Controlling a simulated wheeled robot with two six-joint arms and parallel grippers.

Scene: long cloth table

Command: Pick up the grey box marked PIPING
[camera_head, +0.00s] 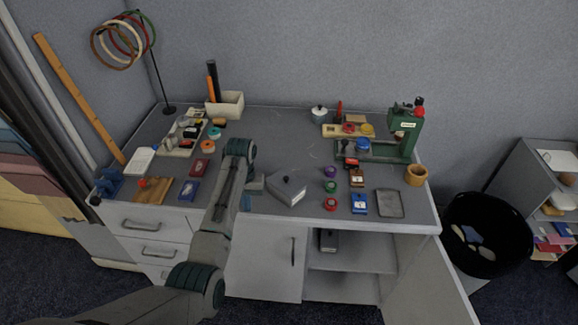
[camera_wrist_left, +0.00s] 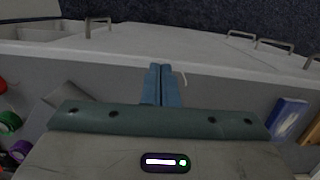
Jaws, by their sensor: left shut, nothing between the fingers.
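A grey box-like thing (camera_head: 288,188) with a dark knob on top lies on the table near its front edge. A smaller grey box (camera_head: 328,241) stands on the shelf in the open cabinet below. I cannot read PIPING on either. My left gripper (camera_head: 255,187) is over the table, just left of the grey thing on top, its fingers shut and empty. In the left wrist view its blue fingers (camera_wrist_left: 161,86) are together, pointing towards the table's front edge. Part of the grey thing (camera_wrist_left: 68,98) shows left of them, partly hidden by my gripper body. My right gripper is not in view.
Coloured rolls (camera_head: 330,187) and small boxes (camera_head: 359,203) lie right of the grey thing. A blue box (camera_head: 189,190) lies left of my arm. The cabinet door (camera_head: 430,283) hangs open at the right. A black bin (camera_head: 487,236) stands beyond it.

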